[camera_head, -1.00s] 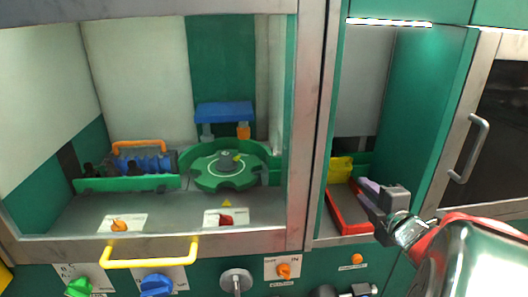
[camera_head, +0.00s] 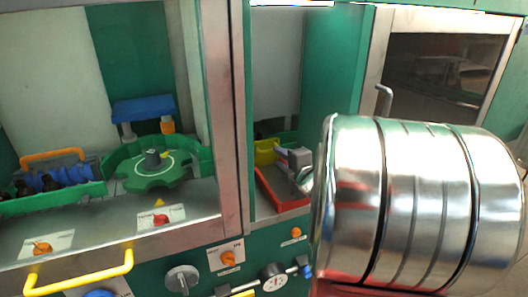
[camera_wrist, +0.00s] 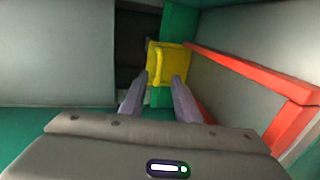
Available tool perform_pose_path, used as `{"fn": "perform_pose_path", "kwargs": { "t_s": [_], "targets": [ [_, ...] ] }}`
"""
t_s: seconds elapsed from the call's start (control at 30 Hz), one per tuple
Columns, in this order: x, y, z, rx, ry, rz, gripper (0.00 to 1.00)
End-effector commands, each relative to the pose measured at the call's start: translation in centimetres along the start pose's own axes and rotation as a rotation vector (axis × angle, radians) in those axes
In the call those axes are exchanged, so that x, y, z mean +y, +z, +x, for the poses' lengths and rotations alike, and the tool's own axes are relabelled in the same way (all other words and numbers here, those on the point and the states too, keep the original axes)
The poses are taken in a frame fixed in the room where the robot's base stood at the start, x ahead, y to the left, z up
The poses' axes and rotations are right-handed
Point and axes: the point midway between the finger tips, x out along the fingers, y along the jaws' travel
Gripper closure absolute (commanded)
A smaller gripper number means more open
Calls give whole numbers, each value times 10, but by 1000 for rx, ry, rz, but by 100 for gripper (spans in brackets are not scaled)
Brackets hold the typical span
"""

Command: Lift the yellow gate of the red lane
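The yellow gate (camera_head: 266,152) stands at the back end of the red lane (camera_head: 266,190), in the narrow bay right of centre in the head view. In the wrist view the yellow gate (camera_wrist: 174,62) is straight ahead, with an upright yellow handle on its near face. The red lane's rail (camera_wrist: 240,67) runs along the right. My gripper (camera_wrist: 158,79) is open, its two pale fingers apart with the handle's lower part between them in the picture. Whether they touch it I cannot tell. In the head view my gripper (camera_head: 281,154) is small and partly hidden by my arm.
A grey wall panel (camera_wrist: 60,55) stands close on the left in the wrist view. In the head view a steel post (camera_head: 238,110) borders the bay on the left and a green wall (camera_head: 333,65) on the right. A green star wheel (camera_head: 155,170) stands further left.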

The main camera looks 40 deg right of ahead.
Motion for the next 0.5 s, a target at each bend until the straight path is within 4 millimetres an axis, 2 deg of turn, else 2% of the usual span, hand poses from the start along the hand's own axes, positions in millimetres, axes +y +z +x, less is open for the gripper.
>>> {"fn": "perform_pose_path", "kwargs": {
  "t_s": [0.3, 0.5],
  "targets": [
    [0, 1, 39, 0, -1, 1, 71],
    [0, 1, 50, -1, 1, 0, 71]
  ]
}}
